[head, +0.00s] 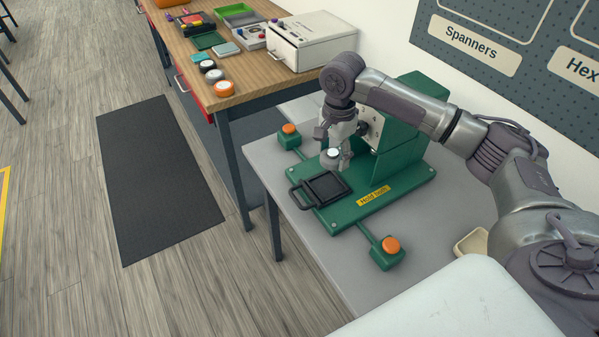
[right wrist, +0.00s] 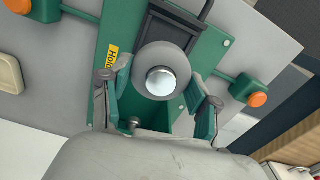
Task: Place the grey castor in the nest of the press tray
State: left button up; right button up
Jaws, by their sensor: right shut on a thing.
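The grey castor (right wrist: 148,58), a round grey wheel with a shiny metal hub, sits between the fingers of my right gripper (right wrist: 160,98). In the head view my right gripper (head: 337,150) points down, shut on the castor, just behind the black press tray (head: 341,197). The castor appears above the green press base, apart from the tray. The tray has a loop handle at its front left, and its dark recess looks empty. In the right wrist view the tray (right wrist: 176,22) is partly hidden behind the castor. My left gripper is not in view.
The green press (head: 408,140) stands close behind the gripper. Orange buttons on green boxes flank it, one near (head: 389,245) and one far (head: 289,129). A wooden bench (head: 245,92) at the back holds several castors, small trays and a white drawer box (head: 312,40).

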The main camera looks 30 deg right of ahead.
jog(key=shift+w, duration=0.45)
send_over(328, 185)
notch_tip(328, 185, down, 5)
jog(key=shift+s+f+p, duration=0.1)
jog(key=shift+p, duration=0.2)
notch_tip(328, 185, down, 4)
jog(key=shift+r, duration=0.1)
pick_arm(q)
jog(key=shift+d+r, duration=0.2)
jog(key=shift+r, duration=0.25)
pick_arm(e)
jog(key=shift+f, duration=0.3)
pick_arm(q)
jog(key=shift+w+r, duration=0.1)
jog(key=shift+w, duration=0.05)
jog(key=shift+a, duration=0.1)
pick_arm(e)
jog(key=o, duration=1.3)
jog(key=shift+f, duration=0.1)
jog(key=shift+c, duration=0.2)
notch_tip(328, 185, up, 12)
jog(key=shift+r+b, duration=0.15)
jog(key=shift+b, duration=0.3)
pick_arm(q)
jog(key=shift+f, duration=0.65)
